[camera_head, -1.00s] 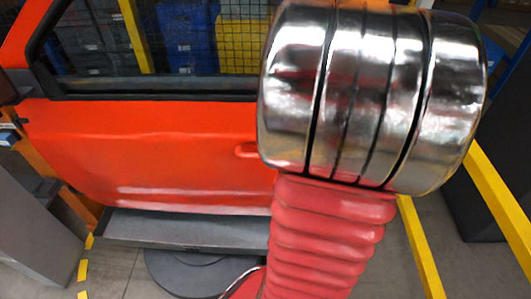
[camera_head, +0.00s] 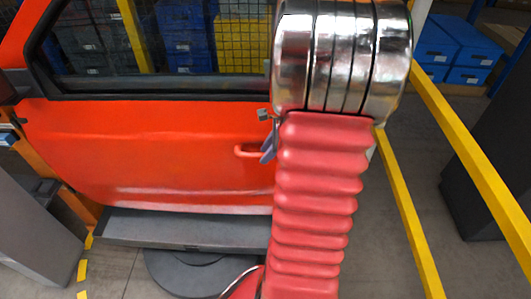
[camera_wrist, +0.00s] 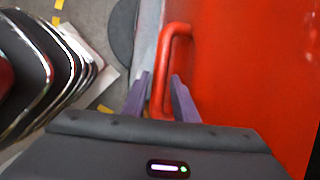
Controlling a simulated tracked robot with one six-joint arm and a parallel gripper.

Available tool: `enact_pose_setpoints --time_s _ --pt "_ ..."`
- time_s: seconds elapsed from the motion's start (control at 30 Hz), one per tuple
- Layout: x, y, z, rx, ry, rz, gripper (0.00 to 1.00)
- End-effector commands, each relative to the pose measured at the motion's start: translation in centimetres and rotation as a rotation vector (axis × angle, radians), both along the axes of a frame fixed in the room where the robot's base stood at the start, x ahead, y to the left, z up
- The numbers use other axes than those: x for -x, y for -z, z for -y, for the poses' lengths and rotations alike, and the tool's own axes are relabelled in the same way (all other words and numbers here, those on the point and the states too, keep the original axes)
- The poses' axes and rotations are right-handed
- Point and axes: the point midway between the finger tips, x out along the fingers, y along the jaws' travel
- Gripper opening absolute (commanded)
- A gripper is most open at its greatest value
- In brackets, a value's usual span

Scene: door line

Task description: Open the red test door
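The red test door (camera_head: 140,150) spans the left and middle of the head view, with a black-framed window above. Its red handle (camera_head: 246,151) is at the panel's right side. My gripper (camera_head: 268,148) shows only in part beside the handle, mostly hidden behind my arm. In the wrist view the red bar handle (camera_wrist: 167,60) stands out from the door panel (camera_wrist: 245,70). My gripper (camera_wrist: 160,80) is open there, with its two purple fingers on either side of the handle's near part. Gaps show between fingers and bar.
A grey platform (camera_head: 170,231) on a round dark base (camera_head: 190,275) is under the door. Yellow rails (camera_head: 470,140) and a dark cabinet (camera_head: 480,180) stand at the right. A grey box (camera_head: 35,225) stands at the lower left. Blue bins (camera_head: 465,50) are behind.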

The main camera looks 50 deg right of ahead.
Motion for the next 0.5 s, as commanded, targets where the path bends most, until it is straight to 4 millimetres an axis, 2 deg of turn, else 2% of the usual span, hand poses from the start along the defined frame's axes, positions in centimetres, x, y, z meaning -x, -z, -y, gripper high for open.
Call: enact_pose_setpoints --time_s 0.33,0.5 --pt "-0.11 0.31 -0.02 0.001 0.0 -0.001 0.25" --pt "-0.11 0.3 -0.02 0.0 0.0 0.0 0.14"
